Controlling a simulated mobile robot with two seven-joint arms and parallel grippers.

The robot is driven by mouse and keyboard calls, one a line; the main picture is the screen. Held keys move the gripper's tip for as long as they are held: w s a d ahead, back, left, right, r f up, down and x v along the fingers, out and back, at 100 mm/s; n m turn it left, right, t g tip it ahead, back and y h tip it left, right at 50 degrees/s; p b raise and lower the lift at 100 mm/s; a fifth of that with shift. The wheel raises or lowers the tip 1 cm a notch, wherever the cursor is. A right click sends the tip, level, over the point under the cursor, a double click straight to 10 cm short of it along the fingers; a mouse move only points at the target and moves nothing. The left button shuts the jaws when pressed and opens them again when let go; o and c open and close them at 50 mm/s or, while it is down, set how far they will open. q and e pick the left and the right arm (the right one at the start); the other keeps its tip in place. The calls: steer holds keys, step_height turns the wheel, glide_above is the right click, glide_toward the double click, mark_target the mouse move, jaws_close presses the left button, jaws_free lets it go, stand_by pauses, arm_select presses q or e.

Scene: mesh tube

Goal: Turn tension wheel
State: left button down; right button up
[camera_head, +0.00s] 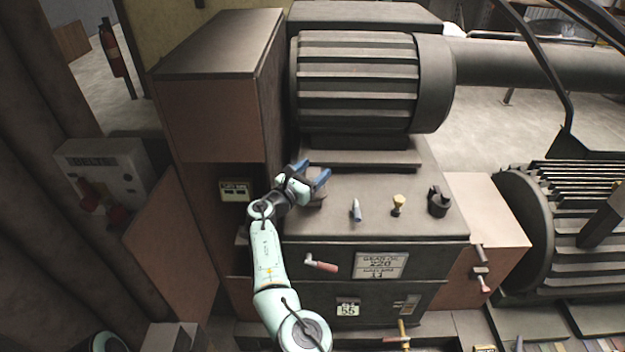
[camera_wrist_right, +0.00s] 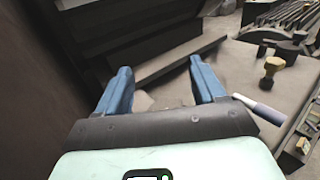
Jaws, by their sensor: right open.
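My right gripper (camera_head: 311,171) is above the left part of the gearbox top (camera_head: 340,225), just in front of the big ribbed motor. Its two blue fingers are apart with nothing held between them; they also show in the right wrist view (camera_wrist_right: 160,70). A small grey piece (camera_head: 317,201) sits partly hidden under the gripper; a pale grey patch (camera_wrist_right: 143,102) shows between the fingers in the wrist view. I cannot tell which part is the tension wheel. My left gripper is not in view.
A tall brown cabinet (camera_head: 215,115) is close on the left. A red-handled lever (camera_head: 322,265) juts from the front.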

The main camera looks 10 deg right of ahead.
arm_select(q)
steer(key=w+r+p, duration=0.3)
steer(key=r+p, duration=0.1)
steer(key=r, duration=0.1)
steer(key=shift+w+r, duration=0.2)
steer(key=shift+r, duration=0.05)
arm_select(e)
step_height(320, 180, up, 16)
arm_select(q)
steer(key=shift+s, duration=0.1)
